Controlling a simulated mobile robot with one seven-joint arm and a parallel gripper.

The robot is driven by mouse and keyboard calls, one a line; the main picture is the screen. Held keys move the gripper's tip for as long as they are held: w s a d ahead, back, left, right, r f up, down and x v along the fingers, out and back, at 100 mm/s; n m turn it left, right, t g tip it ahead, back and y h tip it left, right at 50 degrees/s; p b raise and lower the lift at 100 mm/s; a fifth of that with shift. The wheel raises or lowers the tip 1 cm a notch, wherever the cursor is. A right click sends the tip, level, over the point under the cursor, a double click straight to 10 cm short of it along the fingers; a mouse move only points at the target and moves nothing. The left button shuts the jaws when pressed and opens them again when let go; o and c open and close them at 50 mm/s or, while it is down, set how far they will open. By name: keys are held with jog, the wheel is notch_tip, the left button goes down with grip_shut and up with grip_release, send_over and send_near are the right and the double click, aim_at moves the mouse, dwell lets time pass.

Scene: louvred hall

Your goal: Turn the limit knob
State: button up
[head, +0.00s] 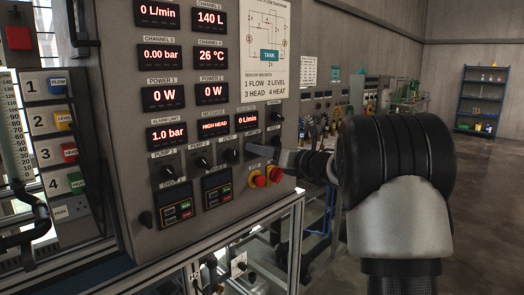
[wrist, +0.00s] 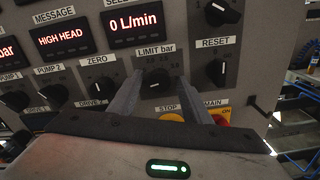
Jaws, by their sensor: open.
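The limit knob (wrist: 155,83) is a black knob under the "LIMIT bar" label on the grey control panel (head: 112,130), with a light pointer mark. In the wrist view my gripper (wrist: 157,76) is open, with one finger on each side of this knob. I cannot tell whether the fingers touch it or the panel. In the head view my gripper (head: 266,155) reaches the panel's right side, and its fingers cover the limit knob there.
The reset knob (wrist: 215,72) is close to the right finger, the zero knob (wrist: 101,88) to the left. Clear floor (head: 475,210) lies at right.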

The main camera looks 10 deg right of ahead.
jog(key=c, duration=1)
jog(key=shift+c, duration=0.2)
